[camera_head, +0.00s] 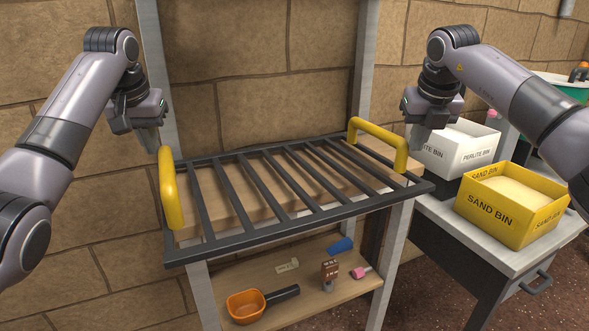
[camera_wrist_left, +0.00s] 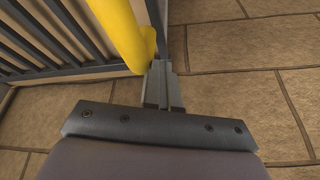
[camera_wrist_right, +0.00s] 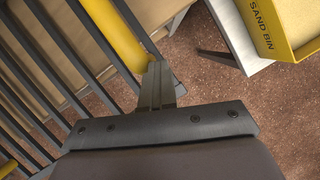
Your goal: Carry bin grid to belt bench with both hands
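The bin grid (camera_head: 262,224) is a dark grey barred frame with a yellow handle at each end. It lies across the top of a wooden bench (camera_head: 200,283). My left gripper (camera_head: 150,145) is beside the top of the left handle (camera_head: 172,190), outside it, with its fingers together and nothing between them. The left wrist view shows that handle (camera_wrist_left: 122,32) just beyond the fingertips (camera_wrist_left: 163,72). My right gripper (camera_head: 418,142) is beside the right handle (camera_head: 380,135), fingers together and empty; contact with the handle cannot be told. Which surface is the belt bench is unclear.
A grey table (camera_head: 450,220) at right bears a white perlite bin (camera_head: 455,150) and a yellow sand bin (camera_head: 497,222). A shelf (camera_head: 300,308) under the grid holds an orange scoop (camera_head: 247,307) and small tools. A stone wall (camera_head: 230,60) stands behind.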

